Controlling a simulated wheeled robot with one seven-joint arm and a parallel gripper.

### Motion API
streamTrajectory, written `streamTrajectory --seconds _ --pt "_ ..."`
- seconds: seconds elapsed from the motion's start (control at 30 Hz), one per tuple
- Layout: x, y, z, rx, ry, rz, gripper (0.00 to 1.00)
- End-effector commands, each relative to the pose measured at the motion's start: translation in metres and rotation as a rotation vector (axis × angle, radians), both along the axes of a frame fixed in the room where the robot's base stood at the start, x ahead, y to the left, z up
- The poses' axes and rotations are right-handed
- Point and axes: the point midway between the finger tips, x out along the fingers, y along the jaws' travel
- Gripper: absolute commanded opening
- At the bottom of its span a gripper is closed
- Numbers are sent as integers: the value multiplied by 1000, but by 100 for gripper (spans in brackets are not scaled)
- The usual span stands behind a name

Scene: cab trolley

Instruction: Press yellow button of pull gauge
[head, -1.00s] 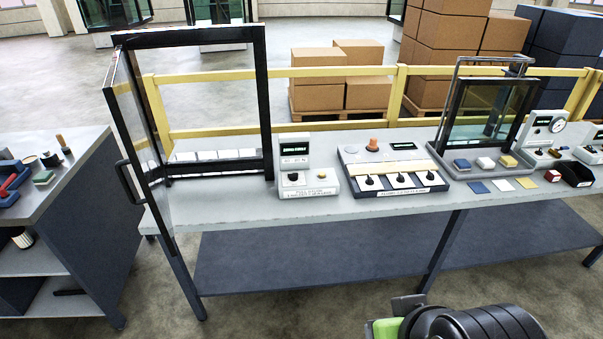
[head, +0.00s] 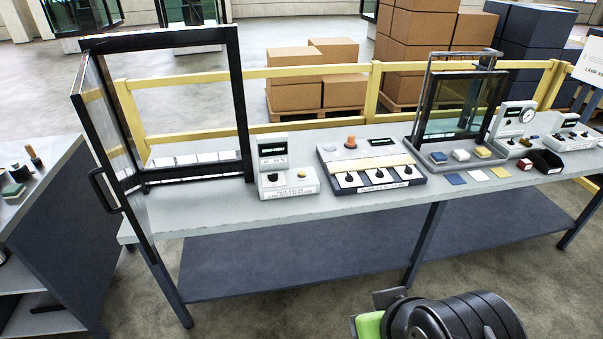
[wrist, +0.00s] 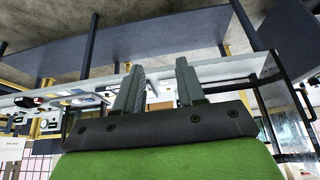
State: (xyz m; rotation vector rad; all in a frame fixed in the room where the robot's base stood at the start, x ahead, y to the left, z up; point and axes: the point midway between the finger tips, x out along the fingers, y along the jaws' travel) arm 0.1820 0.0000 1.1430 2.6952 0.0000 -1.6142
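The pull gauge (head: 275,170) is a white unit with an upright display panel and a lettered front label, on the grey bench left of the middle in the head view. A black knob (head: 273,177) sits on its base. A small yellowish button (head: 301,174) sits to the right of the knob; its colour is hard to make out at this size. My gripper (wrist: 160,84) is open and empty in the wrist view, its two fingers apart. In the head view my arm shows only at the bottom, well in front of the bench and away from the gauge.
A black-framed open door (head: 115,150) stands at the bench's left end. A panel with several knobs (head: 370,178) sits right of the gauge. A glass frame fixture (head: 460,105) and small pads (head: 478,175) are farther right. The floor before the bench (head: 265,315) is clear.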

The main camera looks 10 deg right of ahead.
Motion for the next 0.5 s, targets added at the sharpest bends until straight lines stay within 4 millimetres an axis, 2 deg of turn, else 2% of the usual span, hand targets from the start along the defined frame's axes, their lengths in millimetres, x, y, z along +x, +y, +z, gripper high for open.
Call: streamTrajectory --seconds 0.03,0.23,0.5 --pt "0 0 0 0 0 0 30" --pt "0 0 0 0 0 0 0" --pt "0 0 0 0 0 0 0"
